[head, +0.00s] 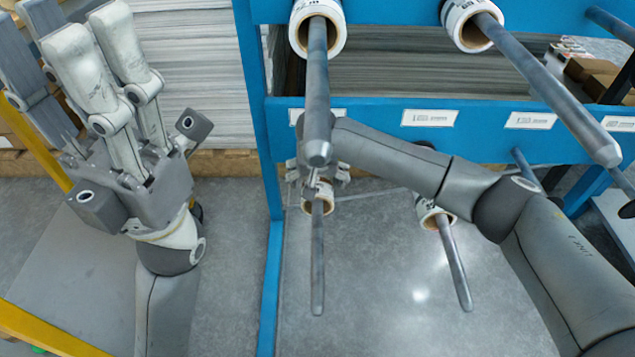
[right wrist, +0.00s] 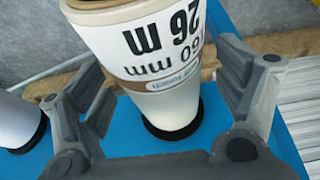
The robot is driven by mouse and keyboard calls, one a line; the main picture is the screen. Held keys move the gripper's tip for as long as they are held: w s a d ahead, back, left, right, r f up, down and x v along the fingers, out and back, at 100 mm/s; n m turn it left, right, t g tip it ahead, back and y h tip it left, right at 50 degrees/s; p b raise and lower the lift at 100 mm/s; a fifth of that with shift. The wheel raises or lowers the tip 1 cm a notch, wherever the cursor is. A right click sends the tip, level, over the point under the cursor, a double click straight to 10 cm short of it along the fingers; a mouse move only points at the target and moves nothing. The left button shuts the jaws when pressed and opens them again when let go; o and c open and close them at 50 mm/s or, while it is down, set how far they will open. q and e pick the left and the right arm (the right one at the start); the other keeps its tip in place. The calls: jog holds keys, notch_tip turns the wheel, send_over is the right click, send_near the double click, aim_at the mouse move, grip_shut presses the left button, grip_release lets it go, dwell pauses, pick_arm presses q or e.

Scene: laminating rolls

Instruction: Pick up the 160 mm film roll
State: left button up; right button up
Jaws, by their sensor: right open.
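The 160 mm film roll (right wrist: 165,60) fills the middle of the right wrist view, with "160 mm" and "26 m" printed upside down on its white wrap. My right gripper (right wrist: 163,75) is open, one finger on each side of the roll. I cannot tell whether the fingers touch it. In the head view my right gripper (head: 323,172) is partly hidden behind an upper peg, at the lower left roll (head: 317,200), which sits on a grey peg. My left gripper (head: 88,32) points up at the left, its fingers apart and empty, away from the rack.
Upper rolls (head: 317,25) (head: 467,22) sit on long grey pegs jutting towards me, close to my right arm. Another roll (head: 432,212) hangs lower right. The blue rack (head: 375,118) carries white labels. A second roll (right wrist: 18,120) stands left in the right wrist view.

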jog(key=shift+c, duration=0.2)
jog(key=c, duration=1.2)
jog(key=shift+r, duration=0.2)
jog(key=shift+r+p, duration=0.6)
jog(key=shift+r, duration=0.05)
